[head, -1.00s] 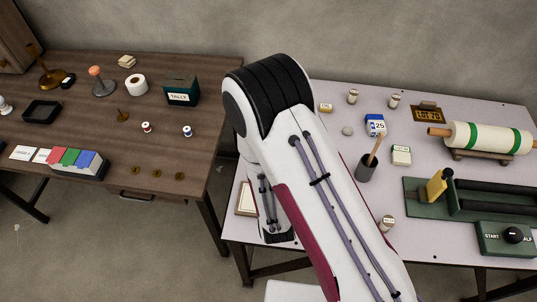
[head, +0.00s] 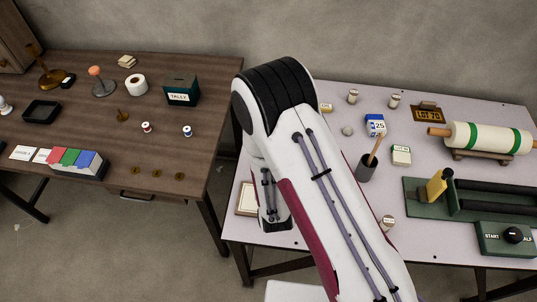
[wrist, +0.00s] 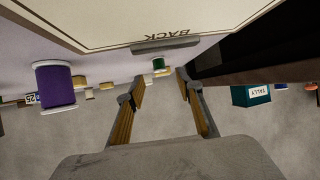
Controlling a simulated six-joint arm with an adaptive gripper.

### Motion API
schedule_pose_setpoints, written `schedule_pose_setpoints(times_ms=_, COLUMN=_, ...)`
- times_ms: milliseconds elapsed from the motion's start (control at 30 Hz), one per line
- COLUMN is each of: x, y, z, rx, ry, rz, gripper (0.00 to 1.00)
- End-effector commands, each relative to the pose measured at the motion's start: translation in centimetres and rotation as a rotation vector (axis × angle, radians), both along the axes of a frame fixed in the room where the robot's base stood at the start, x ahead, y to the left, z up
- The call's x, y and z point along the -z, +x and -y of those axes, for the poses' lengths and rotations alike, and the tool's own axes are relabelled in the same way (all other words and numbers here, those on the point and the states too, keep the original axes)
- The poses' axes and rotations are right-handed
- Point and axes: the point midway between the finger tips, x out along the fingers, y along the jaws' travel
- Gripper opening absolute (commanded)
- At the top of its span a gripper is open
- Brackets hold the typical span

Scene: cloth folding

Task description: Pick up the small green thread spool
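The small green thread spool (wrist: 158,65) shows in the wrist view, beyond the fingertips and roughly in line with the gap between them. It appears small and apart from the fingers, next to the edge of the "BACK" board. In the head view I cannot see it. My gripper (wrist: 156,88) is open in the wrist view, with nothing between its two fingers. In the head view my arm covers the area, and the fingers are hidden.
A larger-looking purple spool (wrist: 58,88) stands left in the wrist view. The board marked "BACK" (wrist: 110,18) fills the top. A green tally box (head: 181,89) is on the brown table. The pale table (head: 310,238) holds a pencil cup (head: 366,169) and a roller press (head: 480,205).

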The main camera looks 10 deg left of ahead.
Motion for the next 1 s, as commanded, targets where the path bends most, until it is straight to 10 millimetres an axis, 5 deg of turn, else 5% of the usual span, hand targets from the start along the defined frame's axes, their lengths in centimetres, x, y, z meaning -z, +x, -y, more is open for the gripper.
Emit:
schedule_pose_setpoints(times_ms=433, x=1.9, y=3.3, z=-0.7, rx=0.001, ry=0.0, rz=-0.002, gripper=0.36)
schedule_pose_setpoints(times_ms=1000, x=2.0, y=3.4, z=-0.8, rx=0.001, ry=-0.001, rz=-0.002, gripper=0.36)
